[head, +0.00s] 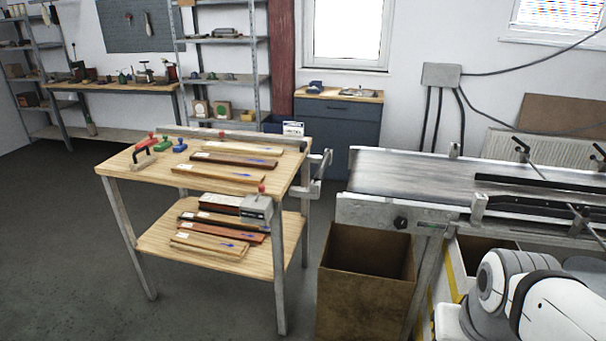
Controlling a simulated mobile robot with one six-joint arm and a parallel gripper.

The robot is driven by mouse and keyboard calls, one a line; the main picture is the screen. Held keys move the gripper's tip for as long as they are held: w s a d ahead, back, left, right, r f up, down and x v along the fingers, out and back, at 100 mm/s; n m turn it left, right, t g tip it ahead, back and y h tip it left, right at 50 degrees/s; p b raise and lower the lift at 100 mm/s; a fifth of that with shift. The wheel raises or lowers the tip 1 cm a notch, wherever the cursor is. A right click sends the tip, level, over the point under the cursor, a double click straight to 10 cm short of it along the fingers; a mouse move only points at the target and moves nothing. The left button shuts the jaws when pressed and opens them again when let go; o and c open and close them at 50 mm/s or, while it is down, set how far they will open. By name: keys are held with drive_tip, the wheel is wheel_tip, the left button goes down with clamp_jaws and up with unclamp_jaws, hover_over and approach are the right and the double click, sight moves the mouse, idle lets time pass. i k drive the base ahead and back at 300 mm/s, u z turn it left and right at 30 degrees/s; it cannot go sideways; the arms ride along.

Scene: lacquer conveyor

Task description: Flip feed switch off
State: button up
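No feed switch can be made out for certain in the head view. The conveyor (400,172) stands at the right, with a dark belt and a grey metal frame. A small black knob (401,222) sits on its near end; I cannot tell what it does. A grey box (441,75) with cables is on the back wall; no switch can be made out on it. White and grey links of my arm show at the lower right, in front of the conveyor. My gripper is out of view.
A wooden two-level table (125,166) holding several boards stands left of centre. An open brown bin (345,295) stands below the conveyor's near end. Shelves and a workbench (130,88) line the back wall. The floor at left is clear.

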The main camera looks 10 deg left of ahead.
sight(261, 187)
drive_tip(key=k, duration=0.6)
drive_tip(key=u, duration=0.55)
drive_tip(key=i, duration=1.8)
drive_tip(key=z, duration=0.4)
